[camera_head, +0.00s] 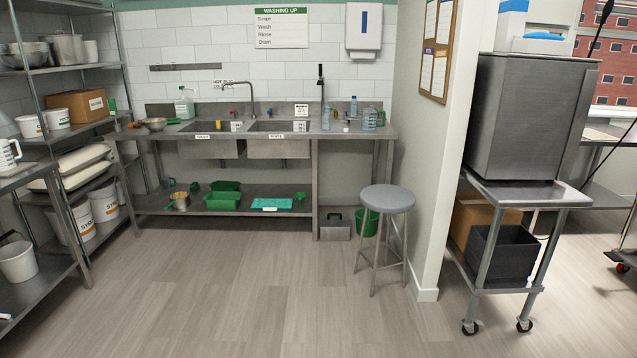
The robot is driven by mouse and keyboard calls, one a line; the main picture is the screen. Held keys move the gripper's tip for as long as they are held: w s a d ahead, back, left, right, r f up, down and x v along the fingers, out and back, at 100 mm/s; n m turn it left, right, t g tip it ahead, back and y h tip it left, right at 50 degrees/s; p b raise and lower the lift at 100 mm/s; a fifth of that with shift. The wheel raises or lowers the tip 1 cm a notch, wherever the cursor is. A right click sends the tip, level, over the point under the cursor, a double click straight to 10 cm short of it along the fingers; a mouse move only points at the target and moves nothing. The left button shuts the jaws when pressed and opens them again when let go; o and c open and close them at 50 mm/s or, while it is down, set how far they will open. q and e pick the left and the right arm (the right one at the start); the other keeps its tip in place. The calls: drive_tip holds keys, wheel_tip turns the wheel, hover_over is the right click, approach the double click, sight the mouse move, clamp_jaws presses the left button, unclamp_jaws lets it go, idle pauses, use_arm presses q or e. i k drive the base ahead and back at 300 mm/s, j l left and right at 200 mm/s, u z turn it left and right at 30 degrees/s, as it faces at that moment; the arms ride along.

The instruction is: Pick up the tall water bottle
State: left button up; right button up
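Several clear bluish bottles stand on the steel sink counter (345,134) against the back wall. A tall, slim bottle (326,118) stands just right of the right-hand basin. A wider, squat bottle (369,120) stands further right on the counter, with a smaller bottle (381,119) beside it. Another slim bluish bottle (353,107) stands behind, near the wall. They are small at this distance, so labels cannot be read. Neither of my grippers is in view.
A grey round stool (386,199) stands before the counter's right end, by a wall edge (428,293). Steel shelving (45,283) with buckets lines the left. A wheeled steel cart (530,193) stands right. The middle floor (240,300) is clear.

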sight(325, 110)
drive_tip(key=i, duration=2)
drive_tip(key=i+l+u, duration=0.1)
drive_tip(key=i, duration=0.45)
drive_tip(key=i+l+u, duration=0.15)
drive_tip(key=i, duration=0.35)
drive_tip(key=i+l+u, duration=0.1)
drive_tip(key=i+l, duration=0.2)
drive_tip(key=i, duration=0.25)
drive_tip(key=i+l+u, duration=0.15)
drive_tip(key=i, duration=0.35)
drive_tip(key=i+j+z, duration=0.1)
drive_tip(key=j, duration=0.2)
drive_tip(key=i+j, duration=0.25)
drive_tip(key=i+j+z, duration=0.15)
drive_tip(key=j, duration=0.25)
drive_tip(key=i+j, duration=0.15)
drive_tip(key=j, duration=0.15)
drive_tip(key=i+j+z, duration=0.15)
drive_tip(key=j, duration=0.2)
